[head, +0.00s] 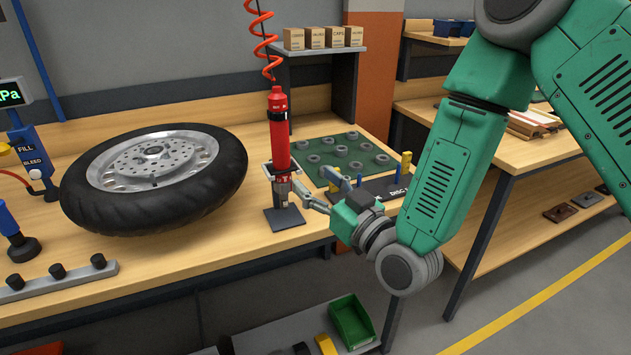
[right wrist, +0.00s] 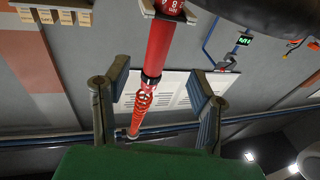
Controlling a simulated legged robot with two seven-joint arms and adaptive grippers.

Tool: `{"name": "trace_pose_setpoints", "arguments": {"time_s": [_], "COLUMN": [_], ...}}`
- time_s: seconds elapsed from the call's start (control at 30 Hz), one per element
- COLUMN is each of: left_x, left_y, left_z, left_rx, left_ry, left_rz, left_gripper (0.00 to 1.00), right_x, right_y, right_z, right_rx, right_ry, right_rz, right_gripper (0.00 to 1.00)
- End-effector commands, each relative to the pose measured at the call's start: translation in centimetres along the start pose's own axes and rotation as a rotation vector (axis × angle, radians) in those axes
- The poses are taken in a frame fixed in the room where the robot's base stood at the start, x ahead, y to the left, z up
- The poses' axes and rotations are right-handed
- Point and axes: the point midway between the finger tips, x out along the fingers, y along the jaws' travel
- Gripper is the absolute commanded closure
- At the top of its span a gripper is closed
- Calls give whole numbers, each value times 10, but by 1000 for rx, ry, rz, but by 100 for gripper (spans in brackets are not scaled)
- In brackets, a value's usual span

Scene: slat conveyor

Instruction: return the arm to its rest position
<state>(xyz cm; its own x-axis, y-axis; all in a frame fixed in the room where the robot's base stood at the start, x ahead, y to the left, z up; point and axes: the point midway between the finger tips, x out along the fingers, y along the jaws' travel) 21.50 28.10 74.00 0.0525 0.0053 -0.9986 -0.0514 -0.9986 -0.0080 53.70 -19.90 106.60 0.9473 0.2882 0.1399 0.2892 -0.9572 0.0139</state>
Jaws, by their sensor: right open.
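My right arm (head: 440,180) comes in from the upper right and reaches down to the bench. Its gripper (head: 312,185) is open and points left, just right of the lower end of an upright red tool (head: 279,130). The tool hangs on a coiled red hose (head: 257,35) above a small dark plate (head: 285,218). In the right wrist view the two fingers (right wrist: 157,78) are spread, with the red tool (right wrist: 158,45) seen between them and nothing clamped. I cannot tell whether a finger touches the tool. My left gripper is out of view.
A wheel with a black tyre (head: 215,190) lies left of the tool. A green mat (head: 372,163) with several grey rings and a black labelled block (head: 382,190) lie behind my right gripper. A shelf (head: 300,50) with small boxes stands behind.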

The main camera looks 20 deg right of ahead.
Motion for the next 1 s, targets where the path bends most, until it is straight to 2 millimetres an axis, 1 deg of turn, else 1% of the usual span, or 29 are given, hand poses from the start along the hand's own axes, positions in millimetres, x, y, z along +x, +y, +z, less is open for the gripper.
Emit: {"name": "trace_pose_setpoints", "arguments": {"time_s": [0.17, 0.27, 0.37, 0.4, 0.43, 0.47, 0.5, 0.57, 0.6, 0.67, 0.7, 0.77, 0.8, 0.83, 0.9, 1.0], "left_x": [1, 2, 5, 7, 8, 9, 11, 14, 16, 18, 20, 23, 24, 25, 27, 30], "left_y": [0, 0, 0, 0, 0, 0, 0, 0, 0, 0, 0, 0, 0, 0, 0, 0], "left_z": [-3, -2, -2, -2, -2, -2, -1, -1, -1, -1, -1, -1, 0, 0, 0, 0], "left_rx": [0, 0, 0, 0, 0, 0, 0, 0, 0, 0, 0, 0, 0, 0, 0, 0], "left_ry": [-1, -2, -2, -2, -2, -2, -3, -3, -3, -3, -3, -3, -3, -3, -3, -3], "left_rz": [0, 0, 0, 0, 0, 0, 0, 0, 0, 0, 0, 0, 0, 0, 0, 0], "left_gripper": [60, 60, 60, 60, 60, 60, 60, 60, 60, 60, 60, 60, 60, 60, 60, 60], "right_x": [0, -4, -19, -30, -39, -51, -69, -98, -120, -156, -182, -220, -246, -264, -303, -346], "right_y": [0, -2, -6, -8, -10, -12, -14, -16, -18, -19, -19, -20, -20, -20, -20, -19], "right_z": [1, 15, 54, 77, 95, 115, 140, 176, 198, 228, 245, 267, 279, 285, 297, 304], "right_rx": [0, 4, 18, 25, 34, 42, 53, 72, 82, 100, 112, 128, 137, 144, 156, 169], "right_ry": [-2, -48, -178, -255, -320, -392, -489, -637, -735, -881, -979, -1120, -1210, -1273, -1404, -1544], "right_rz": [0, -4, -13, -16, -19, -19, -18, -11, -5, 10, 26, 50, 70, 83, 119, 164], "right_gripper": [49, 49, 49, 49, 49, 49, 49, 49, 49, 49, 49, 49, 49, 49, 49, 49]}}
